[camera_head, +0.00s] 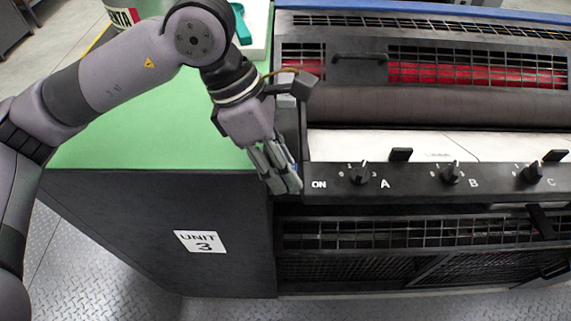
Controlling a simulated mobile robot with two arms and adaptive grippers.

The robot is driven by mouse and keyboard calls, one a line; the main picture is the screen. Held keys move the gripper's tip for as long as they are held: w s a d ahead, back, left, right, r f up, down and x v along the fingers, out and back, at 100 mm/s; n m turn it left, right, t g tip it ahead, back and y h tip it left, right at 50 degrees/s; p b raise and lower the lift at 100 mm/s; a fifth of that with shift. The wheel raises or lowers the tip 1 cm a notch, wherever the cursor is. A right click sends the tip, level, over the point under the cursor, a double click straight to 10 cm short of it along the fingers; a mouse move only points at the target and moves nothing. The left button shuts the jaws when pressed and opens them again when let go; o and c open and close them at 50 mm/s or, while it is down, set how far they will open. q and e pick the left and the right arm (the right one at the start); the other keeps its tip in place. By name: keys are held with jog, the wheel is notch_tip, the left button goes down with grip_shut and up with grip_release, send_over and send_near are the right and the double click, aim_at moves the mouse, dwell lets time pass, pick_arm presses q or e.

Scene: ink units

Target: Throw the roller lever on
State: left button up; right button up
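My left gripper (283,186) points down at the left end of the machine's black front rail, just left of the white "ON" label (319,184). Its fingers lie close together, and I cannot tell whether they are shut or hold anything. A small blue part (291,160) shows beside the fingers. It may be the roller lever's handle, but the gripper hides most of this spot, so I cannot tell the lever's position or whether the fingers touch it. My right gripper is not in view.
Knobs A (360,174), B (451,173) and C (533,173) sit along the rail. The dark roller (430,106) lies behind. A green-topped cabinet (150,130) marked "UNIT 3" stands left, bearing a tin (122,16) and a white tray (257,50) at the back.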

pick_arm(q)
jog(key=v, duration=1)
jog(key=shift+a+r, duration=0.25)
jog(key=shift+r, duration=0.05)
